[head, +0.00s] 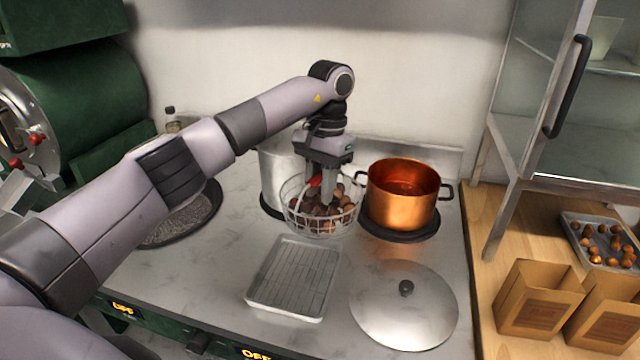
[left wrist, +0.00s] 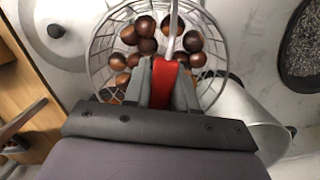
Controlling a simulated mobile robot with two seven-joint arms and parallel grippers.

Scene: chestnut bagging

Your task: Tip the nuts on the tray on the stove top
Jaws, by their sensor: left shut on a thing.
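My left gripper (head: 328,190) is shut on the red grip of a wire basket (head: 320,228). The basket holds several brown chestnuts (head: 330,208). It hangs roughly level over the stove top, just behind the wire-racked metal tray (head: 294,278), which is empty. In the left wrist view, the red grip (left wrist: 163,85) sits between my fingers, with the round wire basket (left wrist: 100,45) and its chestnuts (left wrist: 146,27) beyond. The fingers hide part of the basket there. My right gripper is not in view.
A copper pot (head: 402,195) stands right of the basket, and a silver pot (head: 272,175) behind it on the left. A lid (head: 403,307) lies right of the tray. Paper bags (head: 538,298) and a small tray of chestnuts (head: 567,226) are on the wooden counter.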

